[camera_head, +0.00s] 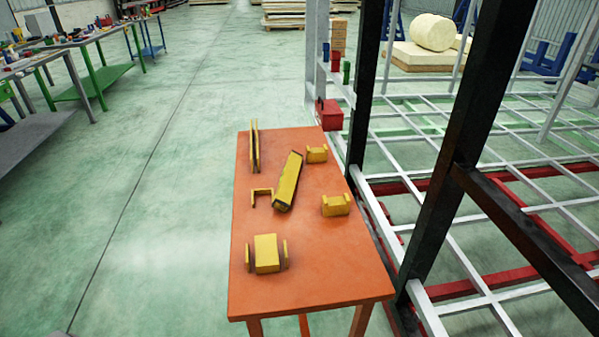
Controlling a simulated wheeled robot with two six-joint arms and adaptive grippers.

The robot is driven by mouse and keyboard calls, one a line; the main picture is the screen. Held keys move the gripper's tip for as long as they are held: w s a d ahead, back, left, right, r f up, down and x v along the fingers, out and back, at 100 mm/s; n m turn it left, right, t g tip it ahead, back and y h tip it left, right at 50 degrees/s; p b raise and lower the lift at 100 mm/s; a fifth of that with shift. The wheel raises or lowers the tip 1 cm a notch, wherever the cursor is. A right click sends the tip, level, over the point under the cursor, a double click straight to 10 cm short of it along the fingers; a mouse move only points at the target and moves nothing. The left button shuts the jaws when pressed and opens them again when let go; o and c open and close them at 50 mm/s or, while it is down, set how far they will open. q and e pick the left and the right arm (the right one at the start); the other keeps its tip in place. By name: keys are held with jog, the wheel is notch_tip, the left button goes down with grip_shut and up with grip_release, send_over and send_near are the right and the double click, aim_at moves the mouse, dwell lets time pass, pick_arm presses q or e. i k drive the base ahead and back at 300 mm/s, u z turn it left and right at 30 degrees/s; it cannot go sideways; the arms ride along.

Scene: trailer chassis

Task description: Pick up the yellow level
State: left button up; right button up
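A long yellow bar with dark ends, which looks like the yellow level (288,181), lies slanted on the orange table (309,258), near its middle. Its upper end points up and slightly right in the picture. Nothing covers it from above. Neither of my grippers shows in the head view.
Other yellow pieces share the table: a thin upright pair (254,148) at the far left, a small bracket (262,195), two blocks (317,154) (336,205) on the right and a larger block (267,253) in front.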

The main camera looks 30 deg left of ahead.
aim_at(283, 198)
jog(key=z, duration=2.75)
jog(key=k, duration=1.85)
jog(key=u, duration=1.6)
jog(key=i, duration=0.5)
jog(key=z, duration=0.05)
